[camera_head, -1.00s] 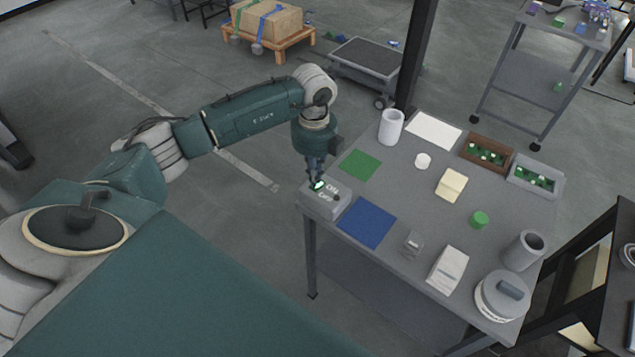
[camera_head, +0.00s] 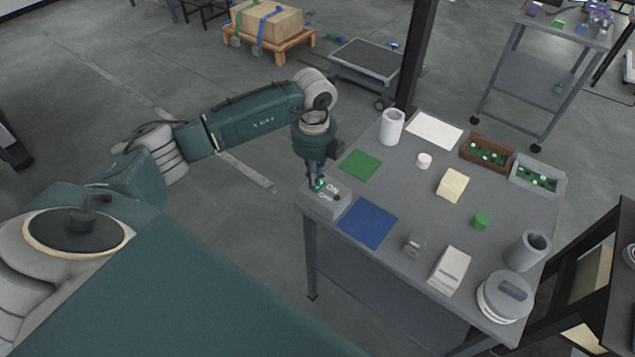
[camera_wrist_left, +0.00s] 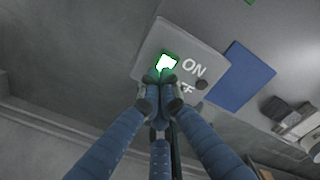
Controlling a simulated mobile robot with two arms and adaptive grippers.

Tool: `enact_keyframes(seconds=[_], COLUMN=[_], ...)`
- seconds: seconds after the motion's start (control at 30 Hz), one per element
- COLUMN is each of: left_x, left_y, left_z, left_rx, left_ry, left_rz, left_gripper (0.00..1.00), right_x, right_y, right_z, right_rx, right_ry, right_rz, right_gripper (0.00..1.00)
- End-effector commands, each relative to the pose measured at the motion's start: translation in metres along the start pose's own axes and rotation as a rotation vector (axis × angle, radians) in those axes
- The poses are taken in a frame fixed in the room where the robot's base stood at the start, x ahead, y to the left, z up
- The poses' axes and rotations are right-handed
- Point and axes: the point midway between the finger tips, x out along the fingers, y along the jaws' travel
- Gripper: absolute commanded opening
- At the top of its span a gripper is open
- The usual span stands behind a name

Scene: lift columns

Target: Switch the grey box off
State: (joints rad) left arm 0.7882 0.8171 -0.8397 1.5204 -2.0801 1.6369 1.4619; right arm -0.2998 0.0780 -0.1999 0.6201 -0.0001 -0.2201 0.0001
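The grey box (camera_head: 325,202) sits at the near left corner of the table. In the left wrist view the box (camera_wrist_left: 200,45) shows the white words ON and, partly covered, OFF. A green-rimmed button (camera_wrist_left: 168,62) beside ON is lit white-green. My left gripper (camera_head: 317,183) points down over the box at the lit button. In the left wrist view its fingertips (camera_wrist_left: 158,82) are close together at the button's lower edge, with nothing seen between them; they hide whatever lies beside OFF. My right gripper is not in view.
A blue mat (camera_head: 367,222) and a green mat (camera_head: 360,165) lie beside the box on the grey table (camera_head: 395,190). A white cup (camera_head: 391,126), small blocks, two trays and a grey-lidded round container (camera_head: 505,297) stand farther off. A black post (camera_head: 418,60) rises behind the table.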

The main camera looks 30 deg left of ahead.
Motion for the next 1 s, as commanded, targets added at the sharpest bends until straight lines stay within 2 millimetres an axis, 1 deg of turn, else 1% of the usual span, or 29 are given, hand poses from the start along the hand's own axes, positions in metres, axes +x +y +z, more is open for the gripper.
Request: enact_keyframes(seconds=[0.23, 0.37, 0.47, 1.0], left_x=[0.005, 0.003, -0.002, -0.048], left_y=[0.000, 0.000, 0.001, 0.000], left_z=[0.000, -0.001, -0.001, 0.000], left_rx=[0.000, 0.000, 0.000, 0.001], left_ry=[0.000, 0.001, 0.001, 0.000], left_rz=[0.001, 0.002, 0.002, 0.000], left_gripper=[0.00, 0.00, 0.00, 0.00], right_x=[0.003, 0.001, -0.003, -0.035], right_y=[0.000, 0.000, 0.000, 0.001], right_z=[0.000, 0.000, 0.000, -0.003], right_rx=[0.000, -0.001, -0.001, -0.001], right_ry=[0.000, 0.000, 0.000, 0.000], right_rz=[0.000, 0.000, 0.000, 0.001], right_gripper=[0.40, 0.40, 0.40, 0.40])
